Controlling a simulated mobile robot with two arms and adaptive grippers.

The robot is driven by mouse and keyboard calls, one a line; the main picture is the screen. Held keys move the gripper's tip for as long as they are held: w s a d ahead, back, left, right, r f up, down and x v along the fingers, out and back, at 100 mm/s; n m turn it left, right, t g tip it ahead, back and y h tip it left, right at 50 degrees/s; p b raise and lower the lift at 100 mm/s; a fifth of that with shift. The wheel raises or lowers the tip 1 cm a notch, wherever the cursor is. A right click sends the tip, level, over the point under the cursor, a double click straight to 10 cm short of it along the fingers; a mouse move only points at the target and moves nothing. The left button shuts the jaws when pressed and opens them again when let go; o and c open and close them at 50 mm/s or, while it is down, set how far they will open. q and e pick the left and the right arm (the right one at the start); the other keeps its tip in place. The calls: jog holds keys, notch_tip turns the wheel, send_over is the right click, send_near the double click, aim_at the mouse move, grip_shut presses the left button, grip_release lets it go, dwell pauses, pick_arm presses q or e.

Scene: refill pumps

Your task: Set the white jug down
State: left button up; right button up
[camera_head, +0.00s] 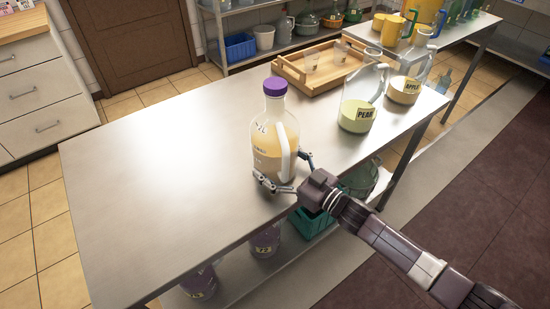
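A see-through jug (265,140) with a purple cap, a white handle (284,155) and pale yellow contents stands upright at the front edge of the steel table (150,170). I take it as the task's white jug. Its base looks to be on the tabletop, partly hidden by my gripper. My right gripper (284,167) is at the jug's lower right side. Its fingers are spread wide, one in front of the base and one to the right, with the handle between them. I cannot tell whether they touch the jug. My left gripper is not in view.
A PEAR jug (358,116) and an APPLE jug (405,88) stand to the right on the same table. A wooden tray (290,72) with clear cups is behind. The table's left half is clear. Purple containers (265,242) and a teal crate (311,224) are on the shelf below.

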aim_at(291, 173)
jog(key=shift+a+r, duration=0.1)
jog(key=shift+r, duration=0.1)
jog(key=o, duration=2)
jog(key=shift+f, duration=0.25)
jog(key=shift+c, duration=0.2)
jog(key=shift+s, duration=0.1)
jog(key=b+v, duration=0.1)
jog(key=v, duration=1)
jog(key=shift+s+d+r, duration=0.1)
jog(key=shift+s+d, duration=0.25)
jog(key=shift+d, duration=0.1)
